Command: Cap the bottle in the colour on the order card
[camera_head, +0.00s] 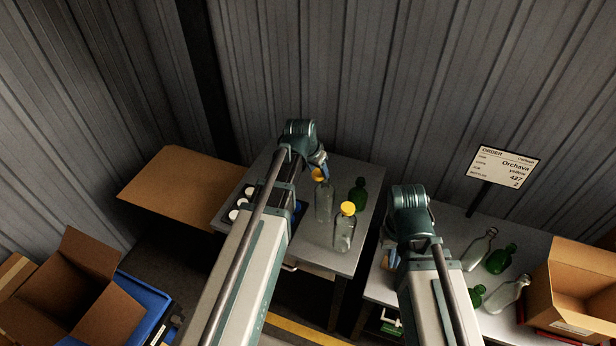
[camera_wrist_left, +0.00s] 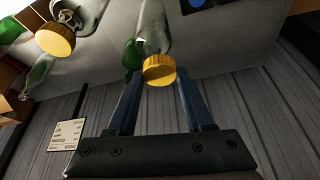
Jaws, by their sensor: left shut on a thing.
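The order card (camera_head: 504,165) stands at the right and reads "Orchava", "yellow", "427" and "2". My left gripper (camera_head: 320,171) is shut on a yellow cap (camera_head: 317,175) at the mouth of a clear bottle (camera_head: 323,203). In the left wrist view, this cap (camera_wrist_left: 159,70) sits between the fingers, in line with the clear bottle (camera_wrist_left: 153,28). A second clear bottle (camera_head: 343,235) stands nearer with a yellow cap (camera_head: 348,208) on it. A green bottle (camera_head: 358,193) without a visible cap stands to the right. My right gripper is not visible.
Several white round pieces (camera_head: 240,203) lie at the left of the table, partly behind my left arm. The right table holds clear and green bottles (camera_head: 498,259) and an open cardboard box (camera_head: 574,281). Another open box (camera_head: 75,287) is at the lower left.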

